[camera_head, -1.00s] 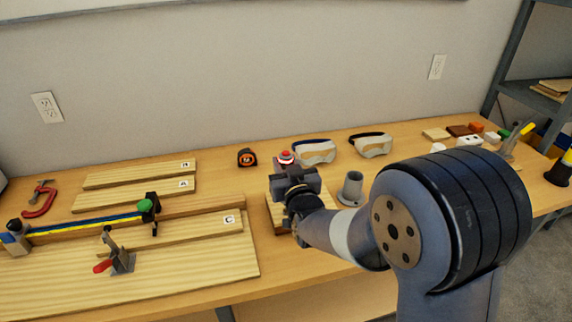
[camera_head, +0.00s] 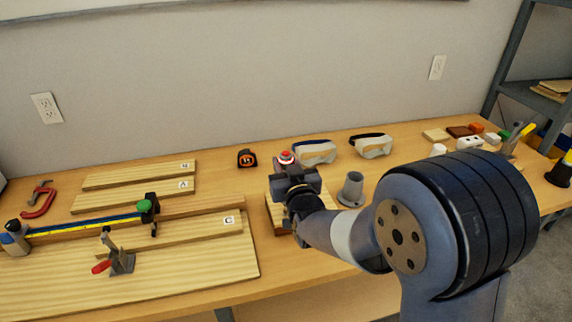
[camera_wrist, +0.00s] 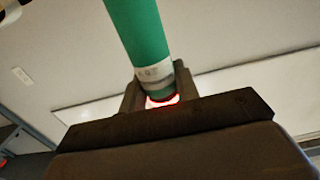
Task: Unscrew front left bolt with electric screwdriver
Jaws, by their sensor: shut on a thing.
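My gripper (camera_head: 296,180) is shut on the electric screwdriver. In the wrist view the screwdriver (camera_wrist: 136,35) is a green cylinder with a pale band, and a red glow shows where it enters the jaws (camera_wrist: 160,102). In the head view a red and white round end (camera_head: 286,158) shows just above and behind the gripper. A wooden block (camera_head: 274,214) lies on the table under the gripper, mostly covered by my arm. The front left bolt cannot be made out, and the screwdriver's tip is hidden, so I cannot tell whether they touch.
A grey cup-like holder (camera_head: 352,190) stands just right of the gripper. Two goggles (camera_head: 315,152) and a tape measure (camera_head: 247,158) lie behind. Clamped boards (camera_head: 190,262) fill the table's left side. Small blocks (camera_head: 460,130) lie at the far right.

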